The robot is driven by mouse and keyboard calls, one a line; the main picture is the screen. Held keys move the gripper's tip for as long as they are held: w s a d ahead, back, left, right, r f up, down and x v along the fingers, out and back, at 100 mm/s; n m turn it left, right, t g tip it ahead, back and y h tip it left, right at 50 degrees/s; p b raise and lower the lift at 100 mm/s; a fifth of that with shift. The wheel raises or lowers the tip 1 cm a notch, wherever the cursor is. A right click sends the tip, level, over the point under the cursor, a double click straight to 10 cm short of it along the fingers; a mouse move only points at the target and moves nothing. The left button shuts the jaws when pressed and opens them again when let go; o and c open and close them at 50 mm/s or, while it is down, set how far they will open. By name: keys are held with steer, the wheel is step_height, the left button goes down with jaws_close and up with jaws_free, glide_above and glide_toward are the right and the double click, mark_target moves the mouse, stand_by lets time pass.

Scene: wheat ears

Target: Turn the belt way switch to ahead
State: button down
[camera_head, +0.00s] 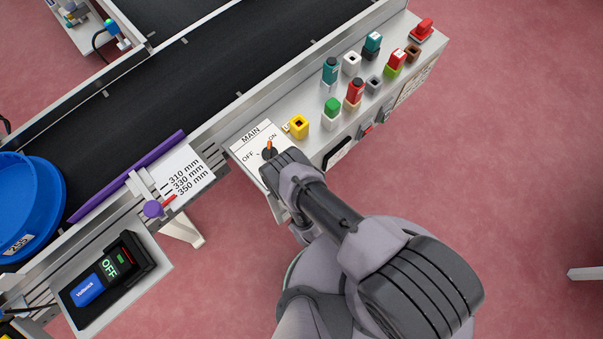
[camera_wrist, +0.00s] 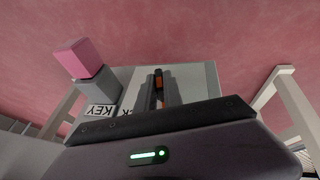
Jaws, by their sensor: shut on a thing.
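A dark rotary switch with an orange pointer (camera_head: 269,144) sits on the panel beside the printed words MAIN, OFF and ON. The pointer is on the ON side. My gripper (camera_head: 276,155) is at this switch, largely covered by my wrist. In the wrist view my gripper (camera_wrist: 158,100) is shut on a narrow dark knob with an orange mark (camera_wrist: 158,80). No belt way or ahead label is readable in either view, so I cannot tell which switch bears that name.
In the wrist view a pink block (camera_wrist: 82,58) on a grey socket stands beside the knob. A dark conveyor belt (camera_head: 190,70) runs behind.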

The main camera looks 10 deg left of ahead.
steer(key=shift+s+a+f+n+t+h+b, duration=0.1)
steer(key=shift+n+t+h+b, duration=0.1)
steer(key=shift+t+h+b, duration=0.3)
steer(key=shift+s+a+f+n+t+h+b, duration=0.1)
steer(key=shift+n+t+h+b, duration=0.15)
steer(key=shift+t+b, duration=0.4)
steer(key=shift+w+t+h, duration=0.1)
steer(key=shift+t+h, duration=0.15)
steer(key=shift+r, duration=0.1)
steer(key=c, duration=1.5)
jaws_free()
steer(key=p+v, duration=1.1)
steer(key=v, duration=0.6)
steer(key=shift+r, duration=0.15)
